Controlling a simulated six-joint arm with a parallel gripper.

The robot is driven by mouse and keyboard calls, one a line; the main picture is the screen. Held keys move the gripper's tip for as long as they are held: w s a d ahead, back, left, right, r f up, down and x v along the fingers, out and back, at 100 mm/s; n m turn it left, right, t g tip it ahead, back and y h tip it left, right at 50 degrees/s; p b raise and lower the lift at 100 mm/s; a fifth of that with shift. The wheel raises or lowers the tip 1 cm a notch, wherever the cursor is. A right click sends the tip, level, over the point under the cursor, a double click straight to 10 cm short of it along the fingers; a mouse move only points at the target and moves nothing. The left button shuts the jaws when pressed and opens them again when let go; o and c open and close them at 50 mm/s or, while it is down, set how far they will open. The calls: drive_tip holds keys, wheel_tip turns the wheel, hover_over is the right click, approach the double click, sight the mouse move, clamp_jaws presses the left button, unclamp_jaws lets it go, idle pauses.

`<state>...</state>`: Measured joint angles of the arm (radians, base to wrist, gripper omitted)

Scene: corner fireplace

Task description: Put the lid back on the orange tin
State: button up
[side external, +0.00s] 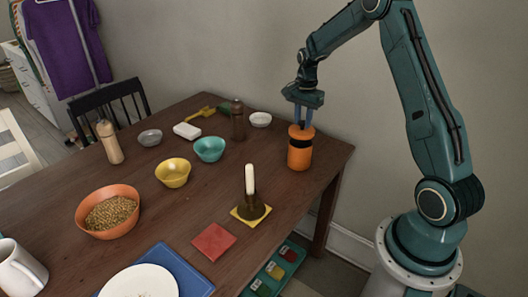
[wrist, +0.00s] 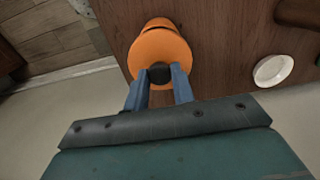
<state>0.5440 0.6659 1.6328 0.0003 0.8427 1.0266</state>
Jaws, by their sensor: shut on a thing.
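The orange tin (side external: 299,159) stands upright near the right end of the wooden table. Its orange lid (side external: 301,131) is directly above the body, with a dark band between them; I cannot tell whether the lid is seated or just above. My gripper (side external: 303,121) points down over the lid. In the wrist view, the blue fingers of my gripper (wrist: 160,76) are shut on the lid's black knob (wrist: 159,72). The lid (wrist: 163,47) hides most of the tin, and a strip of orange (wrist: 158,22) shows beyond it.
A brown bottle (side external: 238,120), a white bowl (side external: 260,120) and a teal bowl (side external: 209,149) stand left of the tin. The table's right edge is close by.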

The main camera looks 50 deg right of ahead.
sight(302, 129)
drive_tip(key=shift+f, duration=2)
drive_tip(key=shift+f, duration=0.2)
idle(0.8)
drive_tip(key=o, duration=1.5)
drive_tip(key=shift+r, duration=0.15)
drive_tip(key=shift+r, duration=3.35)
